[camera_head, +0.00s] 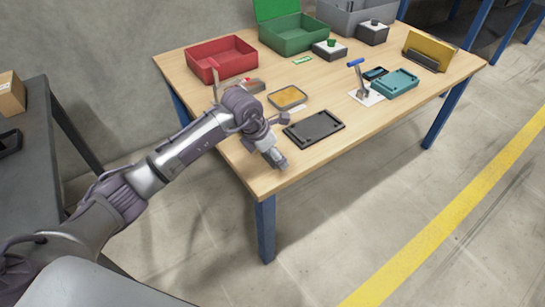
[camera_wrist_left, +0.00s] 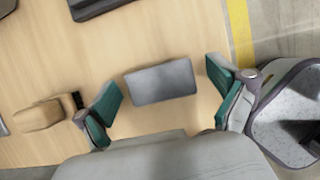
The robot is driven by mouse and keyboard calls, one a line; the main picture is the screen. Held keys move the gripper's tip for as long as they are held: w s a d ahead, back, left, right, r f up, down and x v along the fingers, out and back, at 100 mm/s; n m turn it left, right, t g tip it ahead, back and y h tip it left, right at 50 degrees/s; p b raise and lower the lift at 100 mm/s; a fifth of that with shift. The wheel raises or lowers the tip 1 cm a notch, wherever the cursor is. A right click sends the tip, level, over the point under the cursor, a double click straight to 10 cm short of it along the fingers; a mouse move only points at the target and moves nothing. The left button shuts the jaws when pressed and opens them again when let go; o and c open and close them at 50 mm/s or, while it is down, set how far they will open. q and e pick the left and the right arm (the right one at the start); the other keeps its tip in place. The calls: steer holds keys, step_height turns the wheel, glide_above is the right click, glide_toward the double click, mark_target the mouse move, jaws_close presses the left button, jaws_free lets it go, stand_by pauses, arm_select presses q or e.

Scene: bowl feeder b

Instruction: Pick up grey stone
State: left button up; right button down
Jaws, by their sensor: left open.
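The grey stone (camera_wrist_left: 161,82) is a flat, smooth rectangular block lying on the wooden tabletop in the left wrist view. My left gripper (camera_wrist_left: 164,86) is open, with one green-padded finger to the left of the stone and one to its right. There are visible gaps between the pads and the stone's short ends. In the head view my left gripper (camera_head: 273,157) points down near the table's front corner, and I cannot make out the stone clearly beside it. My right gripper is not in view.
A tan block with a dark end (camera_wrist_left: 40,115) lies left of the gripper. A black tray (camera_head: 313,128) is just beyond it on the table (camera_head: 345,145). A red bin (camera_head: 222,58), green bin (camera_head: 293,35), and teal tray (camera_head: 395,83) stand farther back.

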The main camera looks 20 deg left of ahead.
arm_select(q)
steer(key=shift+c, duration=0.2)
steer(key=c, duration=1.3)
steer(key=shift+r, duration=0.1)
